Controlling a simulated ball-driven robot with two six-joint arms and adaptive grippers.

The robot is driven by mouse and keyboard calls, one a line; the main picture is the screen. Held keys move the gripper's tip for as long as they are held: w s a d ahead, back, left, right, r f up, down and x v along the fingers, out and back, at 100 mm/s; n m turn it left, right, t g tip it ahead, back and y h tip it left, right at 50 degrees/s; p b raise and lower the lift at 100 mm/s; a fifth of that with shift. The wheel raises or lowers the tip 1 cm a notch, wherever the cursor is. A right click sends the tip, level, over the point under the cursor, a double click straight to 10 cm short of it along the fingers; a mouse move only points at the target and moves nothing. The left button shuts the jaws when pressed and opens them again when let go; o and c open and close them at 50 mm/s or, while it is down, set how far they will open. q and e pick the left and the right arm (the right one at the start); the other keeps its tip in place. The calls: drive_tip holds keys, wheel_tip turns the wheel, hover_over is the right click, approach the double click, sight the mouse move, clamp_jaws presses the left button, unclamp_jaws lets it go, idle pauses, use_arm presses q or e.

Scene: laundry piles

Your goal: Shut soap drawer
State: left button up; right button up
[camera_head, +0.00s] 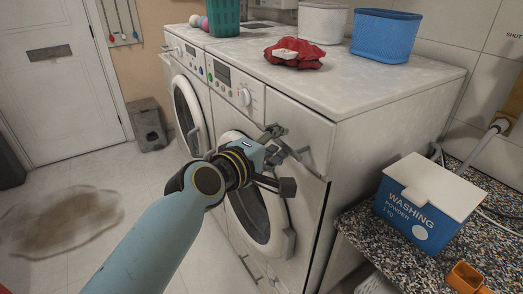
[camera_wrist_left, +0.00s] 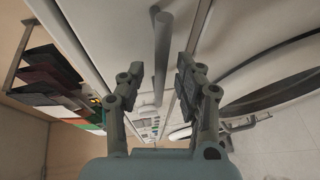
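The soap drawer (camera_head: 305,125) is the pale panel at the upper right of the nearer washing machine's front (camera_head: 285,210). A grey bar-like handle (camera_head: 305,158) shows low on it. I cannot tell how far the drawer stands out. My left gripper (camera_head: 283,158) is in front of the drawer's lower part, its fingers spread. In the left wrist view, my left gripper (camera_wrist_left: 160,75) is open, with a grey bar (camera_wrist_left: 162,50) showing between its fingers. I cannot tell whether it touches the bar. My right gripper is in neither view.
A second machine (camera_head: 185,75) stands farther left. A red cloth (camera_head: 295,53), a white basket (camera_head: 322,22) and a blue basket (camera_head: 386,36) are on top. A washing powder box (camera_head: 415,215) sits on the speckled counter (camera_head: 375,230) at right.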

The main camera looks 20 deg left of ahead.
use_arm(q)
drive_tip(key=v, duration=1)
drive_tip(key=shift+s, duration=0.2)
